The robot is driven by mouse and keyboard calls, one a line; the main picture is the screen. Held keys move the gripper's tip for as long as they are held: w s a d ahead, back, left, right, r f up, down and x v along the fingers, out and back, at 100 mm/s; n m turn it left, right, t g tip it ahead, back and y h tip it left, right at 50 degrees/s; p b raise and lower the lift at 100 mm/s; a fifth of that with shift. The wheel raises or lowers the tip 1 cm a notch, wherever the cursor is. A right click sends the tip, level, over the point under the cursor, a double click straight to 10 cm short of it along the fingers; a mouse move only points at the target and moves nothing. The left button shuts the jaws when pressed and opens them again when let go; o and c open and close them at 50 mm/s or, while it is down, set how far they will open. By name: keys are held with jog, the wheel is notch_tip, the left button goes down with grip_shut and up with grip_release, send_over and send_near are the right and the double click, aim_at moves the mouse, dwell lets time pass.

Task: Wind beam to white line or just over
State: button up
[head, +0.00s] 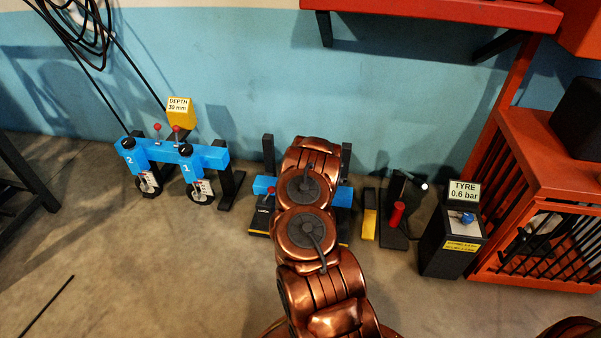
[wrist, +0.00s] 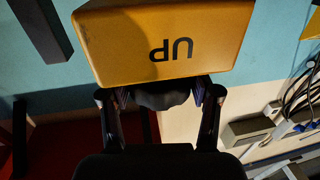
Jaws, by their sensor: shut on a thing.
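In the head view a blue beam (head: 342,196) shows on both sides of my arm, between two black posts. My arm covers its middle, and my gripper is hidden there. In the wrist view my gripper (wrist: 161,98) is shut on a dark rounded knob (wrist: 163,99), just under a yellow block (wrist: 165,35) marked "UP", which reads upside down. A second blue beam (head: 215,157) on the left has dark knobs, labels 2 and 1, and white scales under it. I cannot make out the white line at the beam behind my arm.
A yellow sign (head: 180,113) reads "DEPTH 30 mm". Right of my arm stand a yellow upright block (head: 369,222), a red cylinder (head: 396,215) and a black "TYRE 0.6 bar" box (head: 452,246). An orange rack (head: 548,150) is at the right. The floor at front left is mostly clear.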

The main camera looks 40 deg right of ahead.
jog(key=shift+w+m+g+h+b, duration=0.2)
jog(key=shift+m+g+h+b, duration=1.1)
jog(key=shift+g+b, duration=0.35)
jog(key=m+g+h+b, duration=0.1)
jog(key=m+g+b, duration=0.1)
jog(key=g, duration=0.1)
jog(key=m+g+h+b, duration=0.1)
jog(key=m+g+b, duration=0.1)
jog(key=g+b, duration=0.1)
jog(key=shift+w+a+f+b, duration=0.1)
jog(key=shift+f+b, duration=0.1)
jog(key=shift+b, duration=0.1)
jog(key=m+g+b, duration=0.3)
jog(key=g+b, duration=0.1)
jog(key=shift+g, duration=0.25)
jog(key=shift+r+m+g+b, duration=0.15)
jog(key=shift+m+g+b, duration=0.3)
jog(key=shift+b, duration=0.2)
jog(key=shift+r+g+b, duration=0.1)
jog(key=shift+g+b, duration=0.2)
jog(key=shift+g, duration=0.25)
jog(key=o, duration=1.1)
jog(key=shift+o, duration=0.2)
